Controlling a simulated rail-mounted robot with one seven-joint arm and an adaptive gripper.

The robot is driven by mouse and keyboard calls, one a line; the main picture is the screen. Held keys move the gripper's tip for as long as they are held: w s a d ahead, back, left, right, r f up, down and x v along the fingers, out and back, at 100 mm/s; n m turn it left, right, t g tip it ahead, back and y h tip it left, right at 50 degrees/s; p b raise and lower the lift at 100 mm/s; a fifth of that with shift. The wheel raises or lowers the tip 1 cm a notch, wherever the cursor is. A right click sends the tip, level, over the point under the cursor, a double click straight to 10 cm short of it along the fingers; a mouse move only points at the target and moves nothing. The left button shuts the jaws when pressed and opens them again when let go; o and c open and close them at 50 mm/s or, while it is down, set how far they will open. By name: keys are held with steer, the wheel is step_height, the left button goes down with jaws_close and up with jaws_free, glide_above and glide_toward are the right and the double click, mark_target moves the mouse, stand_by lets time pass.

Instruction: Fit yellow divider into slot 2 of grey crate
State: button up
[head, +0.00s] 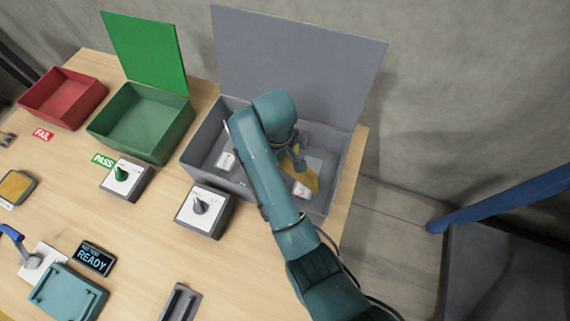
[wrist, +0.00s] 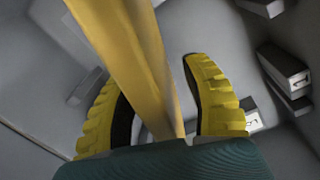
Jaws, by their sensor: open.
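The grey crate (head: 343,185) stands at the right end of the table with its lid raised behind it. My gripper (head: 297,160) is down inside the crate, partly hidden by my arm. The yellow divider (head: 313,178) shows beside it, in the crate's right part. In the wrist view the divider (wrist: 140,50) runs between the two yellow-padded fingers of my gripper (wrist: 155,80), which are open, with a visible gap on the right side. Dark slot blocks (wrist: 285,70) sit on the crate walls. I cannot tell which slot is number 2, nor whether the divider is seated.
The raised grey lid (head: 300,60) stands behind the crate. A control box with a grey knob (head: 203,210) is close in front of it. A green bin (head: 140,120) and a red bin (head: 63,97) stand to the left.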

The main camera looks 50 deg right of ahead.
steer(key=shift+f+b, duration=0.3)
steer(key=shift+f, duration=0.5)
steer(key=shift+r, duration=0.25)
jaws_close()
